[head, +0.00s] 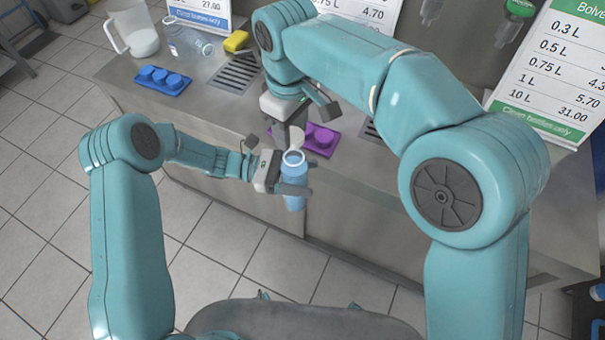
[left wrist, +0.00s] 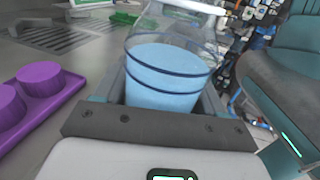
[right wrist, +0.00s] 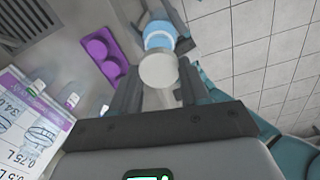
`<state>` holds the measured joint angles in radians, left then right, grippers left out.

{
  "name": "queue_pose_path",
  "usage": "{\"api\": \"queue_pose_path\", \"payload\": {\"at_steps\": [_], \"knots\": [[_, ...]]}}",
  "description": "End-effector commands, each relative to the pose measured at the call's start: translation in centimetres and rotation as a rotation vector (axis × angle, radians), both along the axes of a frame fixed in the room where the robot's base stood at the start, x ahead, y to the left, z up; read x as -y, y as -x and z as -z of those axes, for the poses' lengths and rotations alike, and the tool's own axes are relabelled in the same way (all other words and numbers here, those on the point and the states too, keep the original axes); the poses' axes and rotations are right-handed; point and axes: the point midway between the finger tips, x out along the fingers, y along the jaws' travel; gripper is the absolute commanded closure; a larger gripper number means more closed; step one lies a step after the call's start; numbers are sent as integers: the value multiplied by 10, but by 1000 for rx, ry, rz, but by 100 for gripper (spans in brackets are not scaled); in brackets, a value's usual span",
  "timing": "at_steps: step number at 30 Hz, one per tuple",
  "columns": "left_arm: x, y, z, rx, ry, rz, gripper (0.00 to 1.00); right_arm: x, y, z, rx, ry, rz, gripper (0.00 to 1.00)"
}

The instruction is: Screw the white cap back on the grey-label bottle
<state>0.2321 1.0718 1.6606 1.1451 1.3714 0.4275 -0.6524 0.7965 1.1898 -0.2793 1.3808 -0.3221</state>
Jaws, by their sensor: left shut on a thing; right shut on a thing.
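The bottle (head: 293,196) holds light-blue liquid and is held roughly upright by my left gripper (head: 294,188), in front of the counter. Its clear upper part shows above the liquid in the left wrist view (left wrist: 165,80). I cannot make out a grey label. My right gripper (head: 291,138) is just above the bottle, pointing down. In the right wrist view it is shut on a whitish round cap (right wrist: 158,70). The bottle (right wrist: 159,36) shows just beyond the cap there, in the left fingers. The cap appears apart from the bottle's mouth; the exact gap is unclear.
A purple two-cup holder (head: 322,138) sits near the counter edge behind the grippers. Floor in front is clear.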

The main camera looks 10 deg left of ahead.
Motion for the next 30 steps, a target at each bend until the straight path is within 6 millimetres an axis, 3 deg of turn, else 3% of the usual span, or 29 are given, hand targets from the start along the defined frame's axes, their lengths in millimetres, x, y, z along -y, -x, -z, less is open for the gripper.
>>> {"api": "queue_pose_path", "payload": {"at_steps": [9, 30], "knots": [[0, 0, -1, 1, 1, 0, 85, 0, 0, 20, 1, 0, 2, 82], [0, 0, -1, 1, 1, 0, 85, 0, 0, 21, 0, -1, 2, 82]]}}
